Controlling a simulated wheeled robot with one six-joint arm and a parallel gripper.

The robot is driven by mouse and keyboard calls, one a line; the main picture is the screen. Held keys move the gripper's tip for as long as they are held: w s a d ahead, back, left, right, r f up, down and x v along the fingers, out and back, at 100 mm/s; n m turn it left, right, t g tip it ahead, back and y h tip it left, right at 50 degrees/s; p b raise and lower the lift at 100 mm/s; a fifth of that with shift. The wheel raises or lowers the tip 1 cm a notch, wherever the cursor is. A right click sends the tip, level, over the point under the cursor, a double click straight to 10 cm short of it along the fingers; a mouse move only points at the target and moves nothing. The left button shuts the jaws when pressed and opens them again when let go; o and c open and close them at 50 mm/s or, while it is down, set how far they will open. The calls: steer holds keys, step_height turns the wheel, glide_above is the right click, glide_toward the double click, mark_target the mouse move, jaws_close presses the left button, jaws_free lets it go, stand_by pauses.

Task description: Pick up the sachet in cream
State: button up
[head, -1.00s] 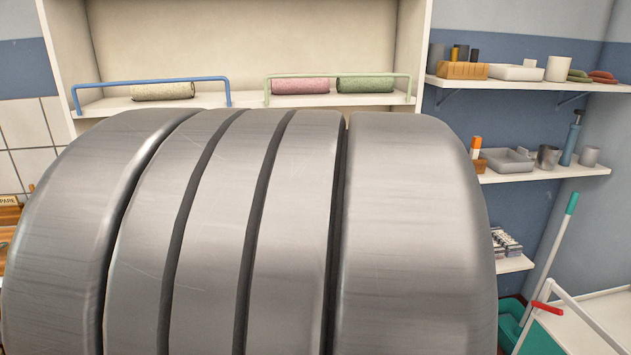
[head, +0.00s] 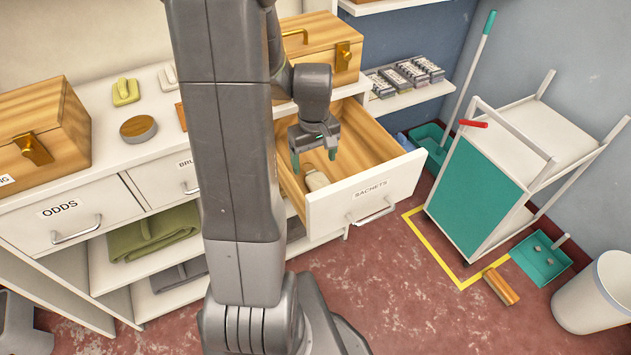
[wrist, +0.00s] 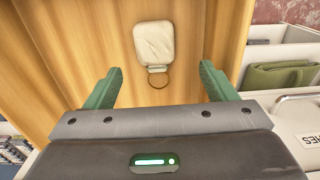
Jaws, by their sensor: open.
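The cream sachet (head: 316,180) lies on the wooden floor of the open drawer labelled SACHETS (head: 405,187), near its front left. In the wrist view the sachet (wrist: 154,45) is a pale rounded pad with a small loop at its near end. My gripper (head: 314,150) hangs over the drawer, pointing down, a little above and behind the sachet. In the wrist view its green fingers (wrist: 160,86) are apart and empty, with the sachet beyond the tips and between their lines. No other sachet shows in the drawer.
The drawer's side and front walls stand around my gripper. A wooden box (head: 318,42) sits on the counter behind. An ODDS drawer (head: 62,218) is shut at the left. A trolley (head: 490,185) stands right, with red floor between.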

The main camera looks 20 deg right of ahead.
mark_target(317, 178)
steer(key=f, duration=0.7)
steer(key=shift+d+f+b, duration=0.1)
steer(key=shift+d+b, duration=0.2)
steer(key=shift+d, duration=0.05)
steer(key=c, duration=1.1)
